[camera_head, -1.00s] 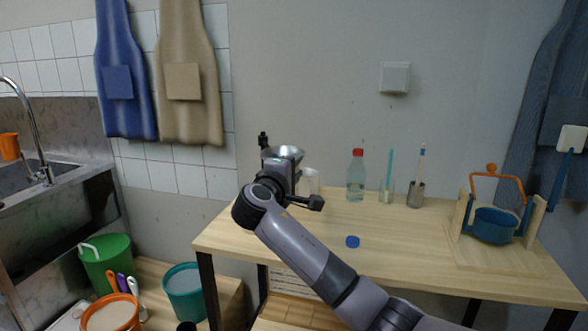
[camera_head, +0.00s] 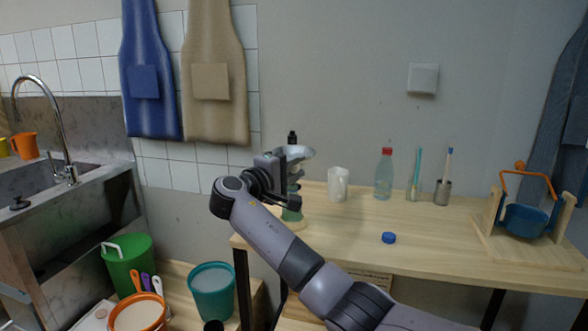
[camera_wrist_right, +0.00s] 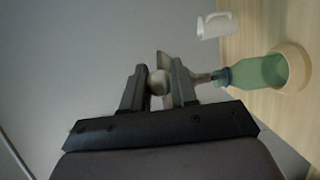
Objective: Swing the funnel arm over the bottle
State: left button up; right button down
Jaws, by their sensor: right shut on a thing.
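My right gripper (camera_head: 280,178) is at the left end of the wooden table, shut on the funnel arm. In the right wrist view its two fingers (camera_wrist_right: 158,88) close on a pale round knob of the funnel arm (camera_wrist_right: 159,82). The metal funnel (camera_head: 298,153) shows just behind the gripper, above the green bottle (camera_head: 292,212). In the right wrist view a grey spout points at the neck of the green bottle (camera_wrist_right: 260,72), which stands in a round pale base (camera_wrist_right: 295,62). The fingers partly hide the funnel, so exact alignment is unclear. My left gripper is out of view.
A white jug (camera_head: 338,185) stands right of the bottle, then a clear red-capped bottle (camera_head: 383,176) and cups with brushes (camera_head: 442,190). A blue cap (camera_head: 389,238) lies near the front edge. A wooden stand with a blue pot (camera_head: 525,219) is at the right.

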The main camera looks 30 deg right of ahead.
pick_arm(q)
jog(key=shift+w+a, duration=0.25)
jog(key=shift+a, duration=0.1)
pick_arm(e)
jog(key=shift+w+a+g, duration=0.2)
jog(key=shift+a+g, duration=0.1)
jog(key=shift+a, duration=0.05)
jog(key=shift+a, duration=0.15)
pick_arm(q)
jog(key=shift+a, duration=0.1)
pick_arm(e)
jog(key=c, duration=0.9)
grip_release()
jog(key=shift+w, duration=0.15)
jog(key=shift+a, duration=0.1)
pick_arm(q)
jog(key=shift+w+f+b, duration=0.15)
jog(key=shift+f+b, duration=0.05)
jog(key=shift+b, duration=0.35)
pick_arm(e)
jog(key=v, duration=0.7)
jog(key=shift+f, duration=0.1)
